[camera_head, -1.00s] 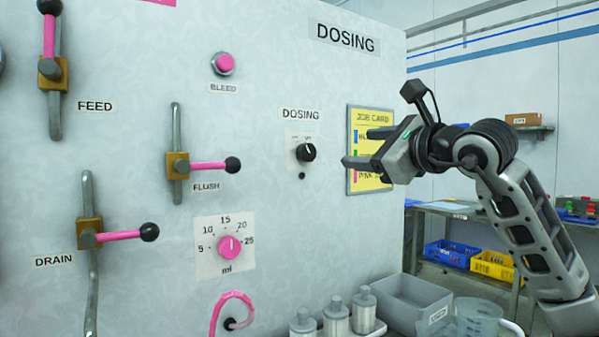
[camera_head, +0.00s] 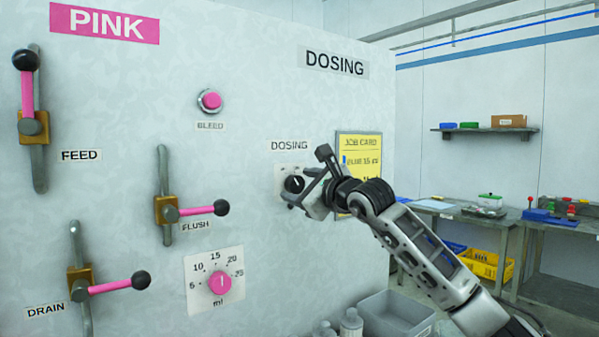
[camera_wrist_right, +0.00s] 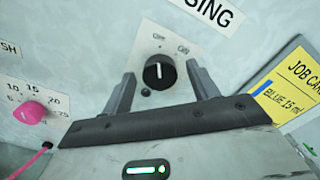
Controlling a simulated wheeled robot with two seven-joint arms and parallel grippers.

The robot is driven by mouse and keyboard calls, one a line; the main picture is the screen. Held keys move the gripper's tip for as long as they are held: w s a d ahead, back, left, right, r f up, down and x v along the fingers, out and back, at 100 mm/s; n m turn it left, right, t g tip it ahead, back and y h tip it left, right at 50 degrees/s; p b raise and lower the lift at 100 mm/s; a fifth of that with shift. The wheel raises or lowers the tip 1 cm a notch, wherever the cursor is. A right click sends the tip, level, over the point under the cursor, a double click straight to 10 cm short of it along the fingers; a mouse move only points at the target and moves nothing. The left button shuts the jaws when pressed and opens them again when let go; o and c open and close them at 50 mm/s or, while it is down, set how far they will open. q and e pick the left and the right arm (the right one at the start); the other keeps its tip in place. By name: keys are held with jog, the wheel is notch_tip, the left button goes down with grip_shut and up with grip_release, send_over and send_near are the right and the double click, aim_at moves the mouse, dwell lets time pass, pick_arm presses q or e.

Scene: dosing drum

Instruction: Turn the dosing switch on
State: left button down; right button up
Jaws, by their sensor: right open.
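The dosing switch is a black round knob (camera_head: 294,184) on a white plate below the DOSING label on the pale panel. In the right wrist view the knob (camera_wrist_right: 159,72) has a white mark pointing up toward OFF, with ON to the right of it. My right gripper (camera_head: 302,187) is at the knob, partly covering its plate. In the wrist view its two fingers stand open on either side of the knob, with gaps on both sides. Whether the fingertips reach the knob's depth is hard to tell. My left gripper is out of view.
A yellow job card (camera_head: 358,148) hangs just right of the knob, partly behind my right arm. The pink dial (camera_head: 220,283), the FLUSH lever (camera_head: 196,211) and the BLEED button (camera_head: 210,100) are on the panel to the left. A grey bin (camera_head: 395,315) stands below.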

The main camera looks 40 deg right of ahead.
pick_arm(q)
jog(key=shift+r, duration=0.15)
pick_arm(e)
jog(key=shift+w, duration=0.4)
jog(key=c, duration=1)
